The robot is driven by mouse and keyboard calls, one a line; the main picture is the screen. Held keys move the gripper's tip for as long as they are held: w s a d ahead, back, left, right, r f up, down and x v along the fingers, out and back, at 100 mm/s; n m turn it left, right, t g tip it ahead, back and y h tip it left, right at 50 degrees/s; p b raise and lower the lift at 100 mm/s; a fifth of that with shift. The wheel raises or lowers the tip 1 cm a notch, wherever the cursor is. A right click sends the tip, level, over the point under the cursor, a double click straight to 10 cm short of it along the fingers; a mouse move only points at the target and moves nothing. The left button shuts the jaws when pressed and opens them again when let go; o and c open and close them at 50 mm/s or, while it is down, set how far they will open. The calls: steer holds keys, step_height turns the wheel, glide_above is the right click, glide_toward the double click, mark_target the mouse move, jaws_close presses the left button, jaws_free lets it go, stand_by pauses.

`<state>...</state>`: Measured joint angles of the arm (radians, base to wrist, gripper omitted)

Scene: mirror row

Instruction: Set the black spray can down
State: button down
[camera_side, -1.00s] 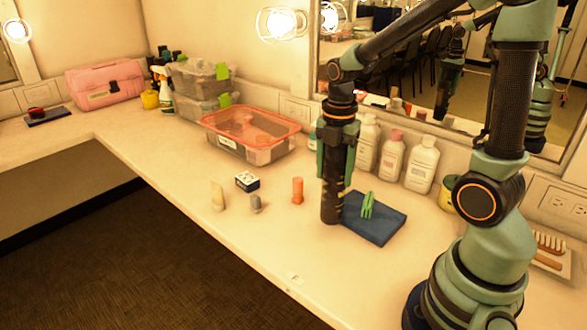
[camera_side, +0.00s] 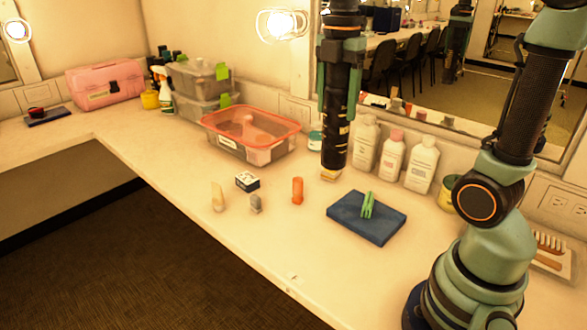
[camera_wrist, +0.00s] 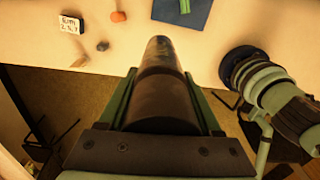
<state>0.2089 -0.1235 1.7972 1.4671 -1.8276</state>
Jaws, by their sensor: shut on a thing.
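The black spray can (camera_side: 335,135) is held upright in my gripper (camera_side: 339,100), with its lower end at the back of the counter, left of the white bottles. The can appears raised off the counter. In the wrist view the can (camera_wrist: 165,95) lies between the two green fingers of my gripper (camera_wrist: 162,80), which are shut on it. A small tan block (camera_side: 330,175) shows just below the can's lower end; I cannot tell whether they touch.
White bottles (camera_side: 392,160) stand along the mirror. An orange-rimmed bin (camera_side: 215,128) is left. A small orange item (camera_side: 297,190) and a black-and-white box (camera_side: 247,181) stand nearby.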

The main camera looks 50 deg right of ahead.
steer(key=a+f+m, duration=0.7)
steer(key=f+m, duration=0.5)
steer(key=m, duration=0.7)
steer(key=d+r, duration=0.2)
steer(key=r, duration=0.2)
steer(key=d+r+n, duration=0.1)
steer(key=d+r, duration=0.2)
steer(key=r, duration=0.1)
steer(key=d+r+n, duration=0.1)
steer(key=d+r, duration=0.1)
steer(key=r, duration=0.2)
steer(key=shift+w+d+r, duration=0.25)
steer(key=shift+d+r, duration=0.05)
steer(key=shift+s+d+r+n, duration=0.1)
steer(key=shift+s+d+n, duration=0.05)
steer(key=shift+n, duration=0.15)
step_height(320, 180, down, 20)
steer(key=shift+r, duration=0.25)
steer(key=shift+f, duration=0.15)
steer(key=shift+c, duration=0.3)
jaws_free()
